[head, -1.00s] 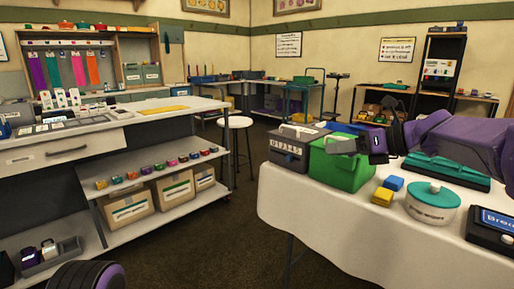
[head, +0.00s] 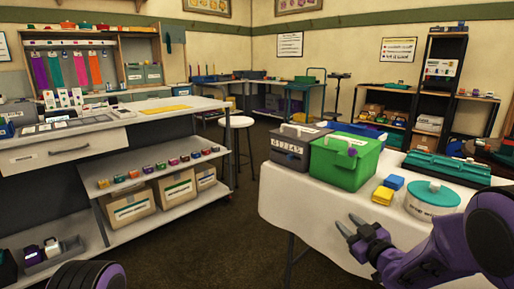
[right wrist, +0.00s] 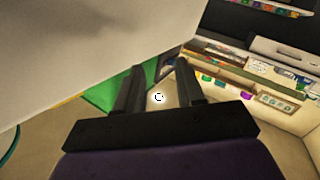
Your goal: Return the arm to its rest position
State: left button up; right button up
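My right gripper (head: 345,221) is in front of the white-covered table's front side in the head view. Its two fingers are apart with nothing between them. It is clear of the green box (head: 338,169), which stands on the table with a white handle on top and a small dark purple knob on its front. The right wrist view also shows the two dark fingers (right wrist: 160,66) apart, with green behind them. My left gripper is out of view; only a dark, purple-edged part of my left arm shows at the bottom left of the head view.
A workbench (head: 60,152) stands left. Dark floor (head: 240,240) lies open between them.

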jog(key=s+d+f+m+g+h, duration=0.1)
jog(key=s+f+m+g+h, duration=0.1)
jog(key=s+f+m, duration=0.35)
jog(key=s+d+f+m+g+h, duration=0.1)
jog(key=s+d+f+m+h, duration=0.15)
jog(key=f, duration=0.65)
jog(key=s+f+m+g+h, duration=0.1)
jog(key=s+f+m+g, duration=0.15)
jog(key=s+f, duration=0.65)
jog(key=s+f+m+g+h, duration=0.15)
jog(key=s+f+g, duration=0.25)
jog(key=s, duration=0.9)
jog(key=s+f+m+g+h, duration=0.15)
jog(key=s+f+g, duration=0.25)
jog(key=s+f, duration=0.55)
notch_tip(320, 180, up, 24)
jog(key=s+d+p, duration=0.1)
jog(key=s+p, duration=0.1)
jog(key=p, duration=1.9)
jog(key=shift+s+f+m+y+p, duration=0.25)
jog(key=shift+s+m+y+p, duration=0.05)
jog(key=shift+s+m+y, duration=0.05)
